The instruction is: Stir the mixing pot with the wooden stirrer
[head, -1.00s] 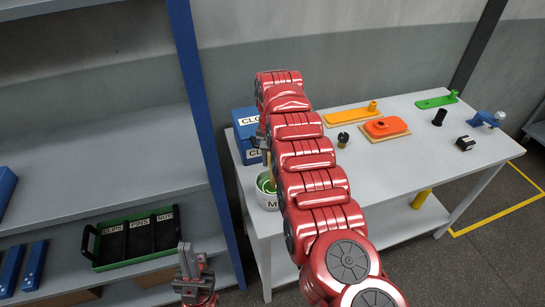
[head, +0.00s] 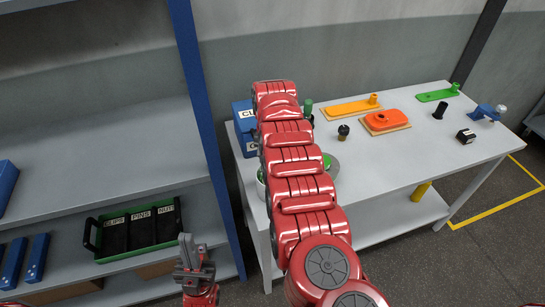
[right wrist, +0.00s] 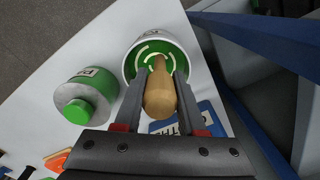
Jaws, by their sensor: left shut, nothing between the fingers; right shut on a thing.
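The mixing pot (right wrist: 129,66) is a white pot with green inside and pale curved streaks. In the head view only a sliver of it (head: 261,184) shows left of my right arm. My right gripper (right wrist: 158,88) is shut on the wooden stirrer (right wrist: 160,98). The stirrer's far end lies within the pot's mouth in the right wrist view; its depth cannot be told. My right arm hides this gripper and the stirrer in the head view. My left gripper (head: 189,245) is shut and empty, in front of the lower shelf.
A blue box (head: 243,122) stands behind on the table (head: 395,160). Orange, yellow and green pieces lie farther right.

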